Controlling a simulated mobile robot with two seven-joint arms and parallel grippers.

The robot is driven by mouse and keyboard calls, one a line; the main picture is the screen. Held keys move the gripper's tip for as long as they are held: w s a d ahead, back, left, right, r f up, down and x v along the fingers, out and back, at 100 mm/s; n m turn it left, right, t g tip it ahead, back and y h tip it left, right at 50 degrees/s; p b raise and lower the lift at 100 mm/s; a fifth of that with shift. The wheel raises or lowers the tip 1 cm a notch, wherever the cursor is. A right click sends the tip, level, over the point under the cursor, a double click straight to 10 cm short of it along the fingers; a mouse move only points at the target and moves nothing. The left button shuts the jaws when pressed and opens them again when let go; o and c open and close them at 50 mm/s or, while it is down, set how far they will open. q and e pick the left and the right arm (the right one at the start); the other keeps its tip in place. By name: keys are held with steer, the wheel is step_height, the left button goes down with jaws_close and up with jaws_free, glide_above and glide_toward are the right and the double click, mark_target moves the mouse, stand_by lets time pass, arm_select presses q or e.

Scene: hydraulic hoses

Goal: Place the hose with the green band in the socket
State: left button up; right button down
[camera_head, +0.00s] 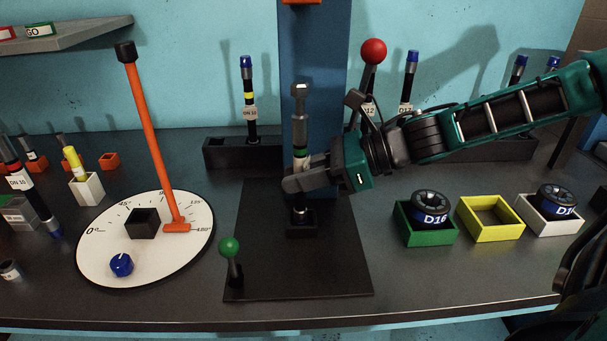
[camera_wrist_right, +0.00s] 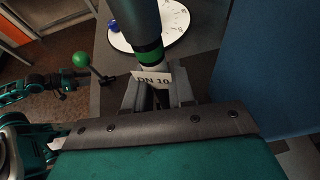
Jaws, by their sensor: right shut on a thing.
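The hose with the green band (camera_head: 300,130) stands upright over the dark base plate, with a grey upper part and a metal top end. Its green band (camera_wrist_right: 149,54) and white DN 10 label (camera_wrist_right: 152,79) show in the right wrist view. My right gripper (camera_head: 297,184) is shut around the hose below the band. The square black socket (camera_head: 301,224) is directly under the gripper. The hose's lower end meets the socket's top; how deep it sits is hidden. My left arm shows at the left of the wrist view, its gripper (camera_wrist_right: 78,80) small and unclear.
A blue column (camera_head: 323,120) rises behind the socket. A green-knobbed lever (camera_head: 230,248) stands front left on the plate. A white dial (camera_head: 95,255) with an orange lever is left. Green (camera_head: 425,238), yellow (camera_head: 491,234) and white (camera_head: 550,227) boxes stand right. Other hoses stand behind.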

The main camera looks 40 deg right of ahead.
steer(key=shift+f, duration=0.15)
steer(key=c, duration=1)
jaws_free()
arm_select(q)
steer(key=shift+w+d+r, duration=0.1)
arm_select(e)
steer(key=shift+o, duration=0.2)
arm_select(q)
steer(key=shift+r, duration=0.1)
arm_select(e)
steer(key=shift+r, duration=0.3)
arm_select(q)
steer(key=shift+s+a+r+p, duration=0.5)
steer(key=shift+a+r+p, duration=0.1)
steer(key=shift+p, duration=1)
arm_select(e)
steer(key=v, duration=1.2)
arm_select(q)
steer(key=shift+w+r, duration=0.1)
arm_select(e)
steer(key=shift+a+f, duration=0.1)
